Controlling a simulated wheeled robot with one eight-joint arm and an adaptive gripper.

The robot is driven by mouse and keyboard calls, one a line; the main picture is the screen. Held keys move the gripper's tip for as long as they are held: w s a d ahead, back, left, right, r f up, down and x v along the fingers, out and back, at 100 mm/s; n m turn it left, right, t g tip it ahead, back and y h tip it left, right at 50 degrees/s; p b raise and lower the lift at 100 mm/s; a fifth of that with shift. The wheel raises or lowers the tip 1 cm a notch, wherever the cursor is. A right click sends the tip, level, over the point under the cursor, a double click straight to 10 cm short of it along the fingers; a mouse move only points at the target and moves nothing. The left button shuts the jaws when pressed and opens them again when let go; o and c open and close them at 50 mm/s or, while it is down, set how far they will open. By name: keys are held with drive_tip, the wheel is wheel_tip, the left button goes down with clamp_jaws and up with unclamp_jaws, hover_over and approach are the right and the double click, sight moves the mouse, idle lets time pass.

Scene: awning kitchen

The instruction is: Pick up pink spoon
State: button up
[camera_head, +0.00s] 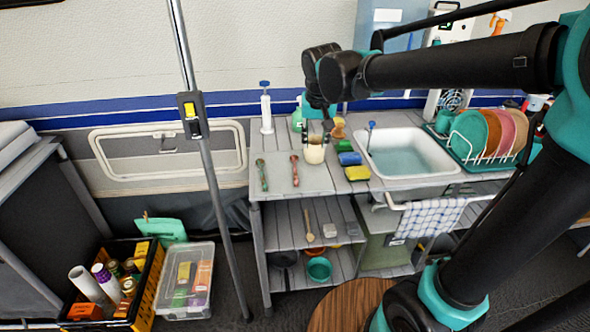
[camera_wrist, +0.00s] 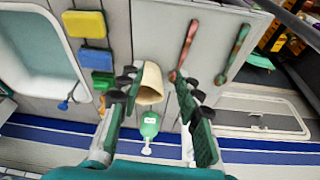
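The pink spoon (camera_head: 294,170), reddish-pink with mottled colouring, lies on the grey counter left of a cream cup (camera_head: 314,153). In the wrist view the pink spoon (camera_wrist: 188,44) is upper centre, its lower end close to my right-hand fingertip. A similar green-and-red utensil (camera_head: 262,175) lies to its left, parallel; it also shows in the wrist view (camera_wrist: 234,52). My gripper (camera_head: 317,137) is above the counter near the cup, to the right of the spoon. In the wrist view my gripper (camera_wrist: 155,80) is open, with the cup (camera_wrist: 151,88) visible between its fingers.
A green bottle (camera_wrist: 149,127) stands behind the cup. Blue and yellow sponges (camera_head: 357,173) and a sink (camera_head: 405,153) are to the right. A white pump bottle (camera_head: 267,112) stands at the back left. A vertical pole (camera_head: 208,165) rises left of the counter.

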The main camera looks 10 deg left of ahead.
approach(295, 168)
drive_tip(key=x, duration=0.2)
drive_tip(key=shift+f, duration=0.35)
drive_tip(key=shift+w+x, duration=0.2)
drive_tip(key=shift+x, duration=2.4)
clamp_jaws()
